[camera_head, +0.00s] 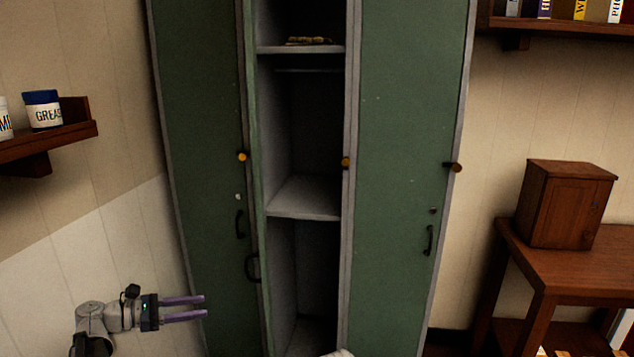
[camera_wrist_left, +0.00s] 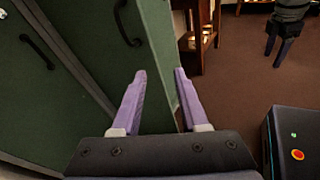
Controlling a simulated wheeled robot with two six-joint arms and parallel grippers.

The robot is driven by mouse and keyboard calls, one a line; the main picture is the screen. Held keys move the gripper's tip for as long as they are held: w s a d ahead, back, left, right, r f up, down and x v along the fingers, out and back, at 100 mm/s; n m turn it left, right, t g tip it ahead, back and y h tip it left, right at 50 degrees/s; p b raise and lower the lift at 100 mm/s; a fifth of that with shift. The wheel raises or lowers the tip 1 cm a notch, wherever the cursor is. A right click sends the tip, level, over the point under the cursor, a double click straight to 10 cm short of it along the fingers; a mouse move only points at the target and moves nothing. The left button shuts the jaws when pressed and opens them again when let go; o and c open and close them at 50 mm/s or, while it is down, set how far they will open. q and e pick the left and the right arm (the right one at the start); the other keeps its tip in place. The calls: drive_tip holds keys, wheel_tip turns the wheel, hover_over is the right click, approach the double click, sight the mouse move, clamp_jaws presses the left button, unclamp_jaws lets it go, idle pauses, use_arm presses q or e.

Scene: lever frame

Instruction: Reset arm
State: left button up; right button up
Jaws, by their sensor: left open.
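My left gripper (camera_head: 204,306) is low at the left in the head view, in front of the left green locker door (camera_head: 205,110). Its two purple fingers are apart with nothing between them. In the left wrist view the open fingers (camera_wrist_left: 160,75) are beside an ajar green door (camera_wrist_left: 155,45) with a dark handle (camera_wrist_left: 126,24); I see no contact. What looks like my right gripper (camera_wrist_left: 276,55) hangs at the upper right there, small and cut by the frame; its opening is unclear.
The middle locker compartment (camera_head: 303,197) stands open, with shelves and a small yellowish item (camera_head: 308,41) on the upper one. The right locker door (camera_head: 400,120) is shut. A wooden table (camera_head: 580,268) with a wooden box (camera_head: 565,205) stands right. A wall shelf (camera_head: 60,137) is left.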

use_arm(q)
drive_tip(key=s+d+f+m+g+y+p, duration=0.1)
drive_tip(key=s+d+m+g+y+p, duration=0.35)
drive_tip(key=d, duration=0.55)
drive_tip(key=s+d+f+m+g+y+p, duration=0.1)
drive_tip(key=s+d+f+m+g+p, duration=0.25)
drive_tip(key=d+m, duration=0.5)
drive_tip(key=s+d+r+m+y+p, duration=0.2)
drive_tip(key=s+m+y+p, duration=0.2)
drive_tip(key=s+m+y, duration=0.1)
drive_tip(key=s+d+r+m+y+p, duration=0.2)
drive_tip(key=s+d+m+y+p, duration=0.1)
drive_tip(key=s+m+y+p, duration=0.2)
drive_tip(key=shift+s+d+r+m+t, duration=0.3)
drive_tip(key=shift+s+d+r+m, duration=0.05)
drive_tip(key=shift+s+m, duration=0.85)
